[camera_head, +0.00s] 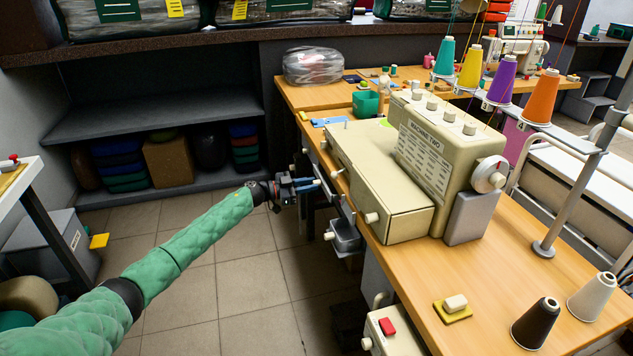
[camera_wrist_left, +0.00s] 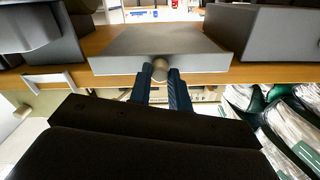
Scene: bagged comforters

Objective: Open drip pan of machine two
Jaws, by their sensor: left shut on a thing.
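Machine two (camera_head: 425,150) is a cream sewing machine with a printed label, standing on a wooden table. My left gripper (camera_head: 316,183) reaches in from the left to the table's edge beside the machine. In the left wrist view its two dark fingers (camera_wrist_left: 161,88) are shut around a round knob (camera_wrist_left: 160,69) on the front of a flat grey pan (camera_wrist_left: 160,45), which I take as the drip pan. In the head view the gripper and table edge partly hide this pan, and I cannot tell how far it sticks out. My right gripper is not in view.
Another small grey tray (camera_head: 345,236) hangs under the table edge, nearer me. Thread spools (camera_head: 540,97) stand behind the machine, and two cones (camera_head: 535,323) stand at the near right. A dark shelf (camera_head: 165,115) stands at the left. The tiled floor (camera_head: 240,285) is clear.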

